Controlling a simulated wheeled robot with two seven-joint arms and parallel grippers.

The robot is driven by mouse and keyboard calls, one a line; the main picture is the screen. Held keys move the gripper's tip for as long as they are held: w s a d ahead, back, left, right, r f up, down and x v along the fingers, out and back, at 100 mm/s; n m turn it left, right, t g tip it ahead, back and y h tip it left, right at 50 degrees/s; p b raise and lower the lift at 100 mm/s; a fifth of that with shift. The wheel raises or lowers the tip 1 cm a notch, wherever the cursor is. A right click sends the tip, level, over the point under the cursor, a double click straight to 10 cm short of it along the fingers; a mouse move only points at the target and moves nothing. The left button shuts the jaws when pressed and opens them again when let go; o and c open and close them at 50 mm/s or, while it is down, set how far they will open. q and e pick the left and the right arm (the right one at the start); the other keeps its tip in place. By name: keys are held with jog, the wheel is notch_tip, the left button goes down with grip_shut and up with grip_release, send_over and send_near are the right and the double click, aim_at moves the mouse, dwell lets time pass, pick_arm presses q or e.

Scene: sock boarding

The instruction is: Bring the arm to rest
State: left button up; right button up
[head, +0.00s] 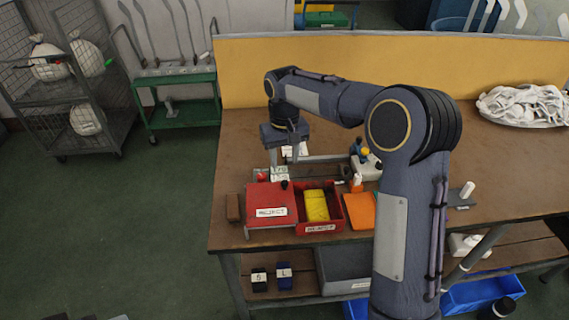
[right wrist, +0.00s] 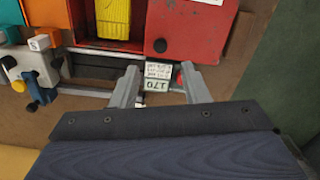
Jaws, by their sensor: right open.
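My right arm reaches in from the right over the brown workbench (head: 480,150). My right gripper (head: 285,157) hangs above the back left of the bench, pointing down, behind the red box. In the right wrist view its two grey fingers (right wrist: 160,88) are spread apart with nothing held between them. A small white label card marked 170 (right wrist: 157,76) shows beneath and between the fingertips, apart from them as far as I can tell. My left gripper is not in view.
A yellow partition (head: 400,62) stands behind; white cloth (head: 525,104) lies at the right.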

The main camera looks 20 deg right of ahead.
dwell(0.4)
jog(key=s+d+r+t+y, duration=0.1)
jog(key=s+d+r+y, duration=0.15)
jog(key=s+r, duration=0.5)
jog(key=s+a+f+t, duration=0.1)
jog(key=s+f+t, duration=0.1)
jog(key=s, duration=1)
jog(key=s+f+m+t+y, duration=0.1)
jog(key=s+f+t, duration=0.1)
jog(key=s, duration=1)
jog(key=shift+a+f+t, duration=0.25)
jog(key=shift+a+t, duration=0.05)
jog(key=shift+a, duration=0.05)
